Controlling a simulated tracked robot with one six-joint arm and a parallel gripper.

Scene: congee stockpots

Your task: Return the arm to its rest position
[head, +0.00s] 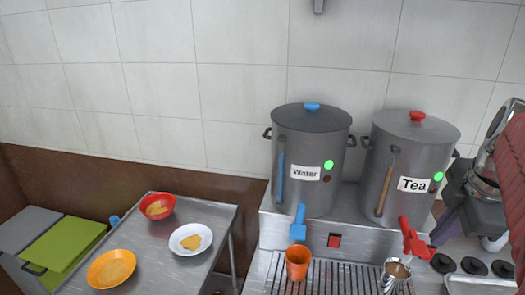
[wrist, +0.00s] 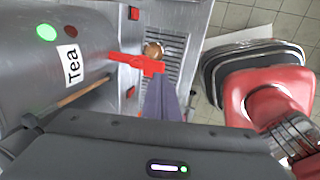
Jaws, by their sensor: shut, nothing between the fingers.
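My gripper (head: 447,212) shows at the right edge of the head view, beside the lower right side of the Tea pot. Its purple-grey fingers (wrist: 161,86) are closed together with nothing visible between them in the wrist view. The grey Tea pot (head: 412,160) has a red lid knob and a red tap (head: 411,240). In the wrist view, the Tea pot (wrist: 45,65) is at upper left and its red tap (wrist: 135,63) lies just beyond the fingertips. The Water pot (head: 311,158), with a blue tap, stands left of the Tea pot.
An orange cup (head: 298,262) and a metal cup (head: 395,274) stand below the taps on the drip grate (head: 340,279). A steel table (head: 190,266) at left holds a red bowl, a white plate and an orange plate. Tiled wall rises behind.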

